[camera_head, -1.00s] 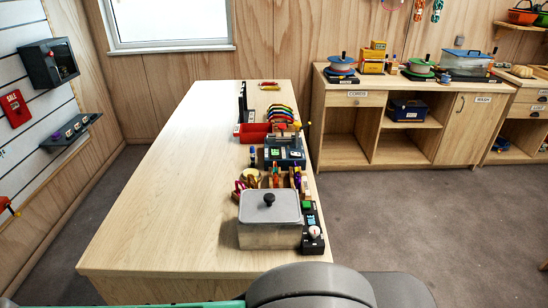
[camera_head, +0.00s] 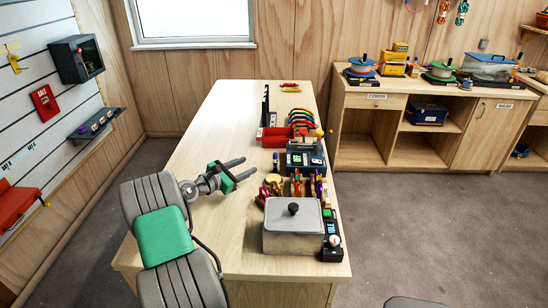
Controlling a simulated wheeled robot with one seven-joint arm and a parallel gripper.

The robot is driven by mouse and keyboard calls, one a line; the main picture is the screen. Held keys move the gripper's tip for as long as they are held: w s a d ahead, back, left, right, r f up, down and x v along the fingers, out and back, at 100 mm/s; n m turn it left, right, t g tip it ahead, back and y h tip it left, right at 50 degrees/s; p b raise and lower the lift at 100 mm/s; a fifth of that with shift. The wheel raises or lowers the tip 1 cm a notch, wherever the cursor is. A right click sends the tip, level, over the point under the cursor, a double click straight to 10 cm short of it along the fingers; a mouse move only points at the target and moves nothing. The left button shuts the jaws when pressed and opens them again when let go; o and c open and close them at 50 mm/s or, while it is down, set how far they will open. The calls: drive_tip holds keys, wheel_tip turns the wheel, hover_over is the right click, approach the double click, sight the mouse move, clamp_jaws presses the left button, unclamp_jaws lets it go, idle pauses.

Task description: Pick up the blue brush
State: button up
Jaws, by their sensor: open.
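My gripper (camera_head: 249,166) is open and empty above the wooden counter (camera_head: 200,125), its two fingers pointing right. A small upright blue item (camera_head: 275,161) stands just right of the fingertips, apart from them in the picture. It may be the blue brush, but it is too small to tell. A group of upright coloured handles (camera_head: 297,187) stands behind the metal box; a blue one among them cannot be made out clearly.
A lidded metal box (camera_head: 292,240) and a black device (camera_head: 332,242) stand at the counter's near right. A blue-grey machine (camera_head: 305,158), a red bin (camera_head: 273,137) and a coloured rack (camera_head: 302,116) stand farther back. The counter's left half is clear beneath my arm.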

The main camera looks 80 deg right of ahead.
drive_tip(key=n+g, duration=0.2)
approach(275, 165)
drive_tip(key=s+d+r, duration=0.1)
drive_tip(key=d+r, duration=0.1)
drive_tip(key=shift+s+d+r+h, duration=0.15)
drive_tip(key=shift+s+d+h, duration=0.15)
drive_tip(key=shift+s, duration=0.05)
drive_tip(key=p+x, duration=0.2)
drive_tip(key=x, duration=0.5)
drive_tip(key=shift+d+p, duration=0.35)
drive_tip(key=shift+d, duration=0.05)
clamp_jaws()
